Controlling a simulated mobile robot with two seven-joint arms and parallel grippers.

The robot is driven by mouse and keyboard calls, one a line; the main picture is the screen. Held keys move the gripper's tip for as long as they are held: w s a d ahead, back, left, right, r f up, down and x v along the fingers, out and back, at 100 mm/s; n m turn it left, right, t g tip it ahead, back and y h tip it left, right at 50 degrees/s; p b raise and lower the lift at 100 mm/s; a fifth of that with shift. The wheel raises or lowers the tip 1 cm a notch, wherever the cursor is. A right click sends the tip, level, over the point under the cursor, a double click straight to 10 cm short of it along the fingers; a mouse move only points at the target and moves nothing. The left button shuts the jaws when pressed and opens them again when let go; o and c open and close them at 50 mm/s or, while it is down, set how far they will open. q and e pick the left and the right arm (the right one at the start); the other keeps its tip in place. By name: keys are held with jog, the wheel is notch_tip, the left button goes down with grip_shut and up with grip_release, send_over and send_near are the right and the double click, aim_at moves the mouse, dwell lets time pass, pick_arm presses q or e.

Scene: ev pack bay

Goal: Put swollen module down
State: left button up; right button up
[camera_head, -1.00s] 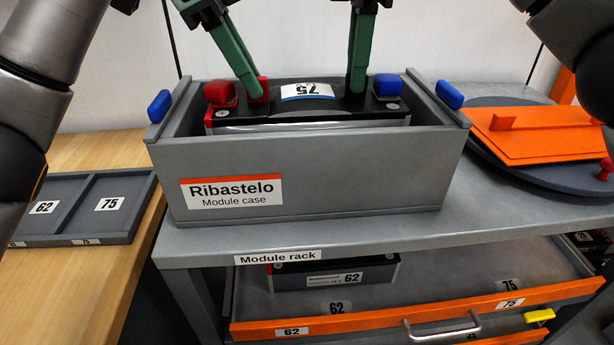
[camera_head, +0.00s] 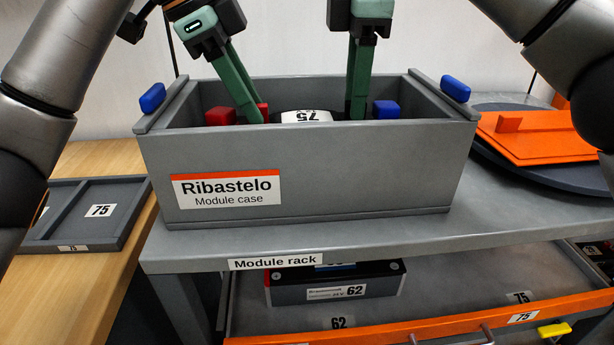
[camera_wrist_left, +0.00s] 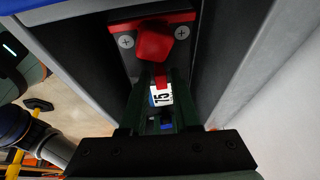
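The swollen module, marked 75 (camera_head: 305,116), is level inside the grey module case (camera_head: 320,180). Only its top shows above the front wall, with red blocks at left and a blue block at right; its underside is hidden, so I cannot tell if it touches the case floor. My left gripper (camera_head: 256,118) reaches into the case at the module's left end.
The case stands on the module rack (camera_head: 190,245). Below, an open orange-edged drawer (camera_head: 450,325) holds a module marked 62 (camera_head: 335,287). An orange plate (camera_head: 540,137) on a dark round base lies at right. A grey tray (camera_head: 70,235) lies on the wooden bench at left.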

pick_arm(q)
jog(key=shift+o, duration=1.1)
pick_arm(e)
jog(key=shift+o, duration=1.1)
pick_arm(q)
jog(key=shift+r, duration=0.1)
jog(key=v, duration=1.1)
jog(key=shift+a+r, duration=0.25)
jog(key=shift+r, duration=0.1)
pick_arm(e)
notch_tip(320, 180, up, 8)
jog(key=shift+s+f, duration=0.2)
jog(key=shift+s, duration=0.2)
